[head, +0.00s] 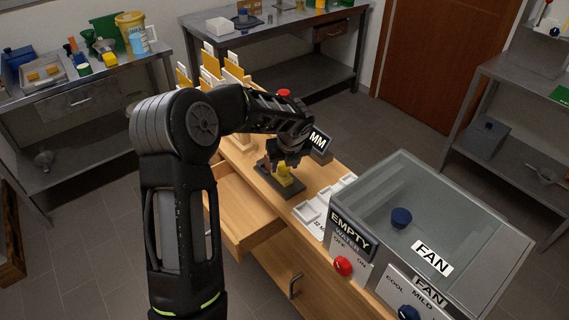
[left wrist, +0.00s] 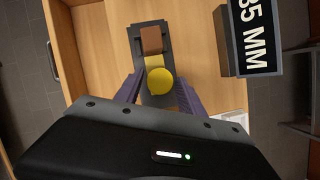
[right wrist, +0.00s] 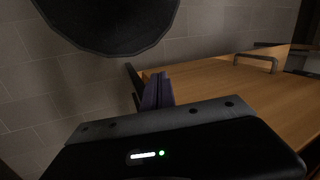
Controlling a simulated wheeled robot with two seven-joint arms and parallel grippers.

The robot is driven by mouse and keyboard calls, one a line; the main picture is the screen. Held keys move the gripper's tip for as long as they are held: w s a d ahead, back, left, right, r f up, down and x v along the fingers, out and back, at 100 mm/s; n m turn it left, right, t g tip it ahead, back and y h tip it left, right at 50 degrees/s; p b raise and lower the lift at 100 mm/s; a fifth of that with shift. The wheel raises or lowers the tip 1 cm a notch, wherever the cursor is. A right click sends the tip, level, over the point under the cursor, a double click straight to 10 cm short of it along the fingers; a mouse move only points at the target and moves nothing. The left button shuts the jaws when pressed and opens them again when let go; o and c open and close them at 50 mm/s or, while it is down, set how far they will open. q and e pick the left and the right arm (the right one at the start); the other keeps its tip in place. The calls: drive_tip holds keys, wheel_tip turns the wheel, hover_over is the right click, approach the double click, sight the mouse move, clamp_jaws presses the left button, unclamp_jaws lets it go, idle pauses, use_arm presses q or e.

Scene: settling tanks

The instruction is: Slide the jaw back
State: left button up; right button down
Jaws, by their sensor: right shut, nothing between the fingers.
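The measuring device is a dark base (head: 266,180) on the wooden counter. It carries a yellow jaw with a round knob (head: 284,175), also seen in the left wrist view (left wrist: 160,80). A brown block (left wrist: 151,40) sits on the base against the jaw's yellow arm. A black display (left wrist: 253,38) beside it reads "35 MM" in the left wrist view. My left gripper (left wrist: 158,88) is open above the device, one finger on each side of the yellow knob; I cannot tell whether they touch it. My right gripper (right wrist: 158,90) is shut and empty, away from the device, near the wooden furniture's edge.
An open drawer (head: 240,215) juts out below the counter. White trays (head: 312,210) lie right of the device. A glass-topped tank (head: 440,220) with a red knob (head: 343,265) stands farther right. White and yellow upright pieces (head: 211,64) stand behind my left arm.

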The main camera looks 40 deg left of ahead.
use_arm(q)
clamp_jaws()
idle(1.1)
